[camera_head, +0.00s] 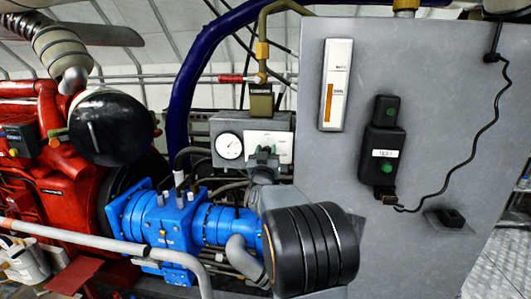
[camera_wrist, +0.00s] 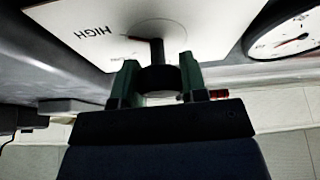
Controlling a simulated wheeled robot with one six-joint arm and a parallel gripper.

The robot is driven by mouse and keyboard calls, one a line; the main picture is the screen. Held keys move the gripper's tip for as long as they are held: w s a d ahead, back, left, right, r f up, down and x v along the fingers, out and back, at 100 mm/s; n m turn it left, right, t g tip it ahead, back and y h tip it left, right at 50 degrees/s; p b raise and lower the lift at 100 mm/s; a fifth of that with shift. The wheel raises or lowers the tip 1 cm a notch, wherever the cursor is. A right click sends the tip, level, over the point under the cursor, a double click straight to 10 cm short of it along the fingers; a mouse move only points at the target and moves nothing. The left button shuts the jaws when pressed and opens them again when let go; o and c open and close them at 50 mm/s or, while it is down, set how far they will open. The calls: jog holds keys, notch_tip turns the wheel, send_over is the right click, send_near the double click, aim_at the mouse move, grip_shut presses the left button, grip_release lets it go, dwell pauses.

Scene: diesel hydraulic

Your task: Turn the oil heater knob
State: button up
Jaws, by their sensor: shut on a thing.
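The oil heater knob (camera_wrist: 158,78) is a short dark cylinder on a dark shaft that meets a white plate (camera_wrist: 100,35) marked HIGH. My gripper (camera_wrist: 157,64) has its two green fingers on either side of the knob in the wrist view, shut on it. In the head view my gripper (camera_head: 263,151) is in front of the white plate (camera_head: 281,138) on the grey control box, and it hides the knob there.
A round gauge (camera_head: 229,146) sits just left of the plate. A blue pump (camera_head: 160,222) and red engine (camera_head: 65,165) stand at the left. A large grey panel (camera_head: 430,90) with a green-buttoned black switch box (camera_head: 381,155) and cable rises at the right.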

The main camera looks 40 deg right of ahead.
jog(key=c, duration=0.3)
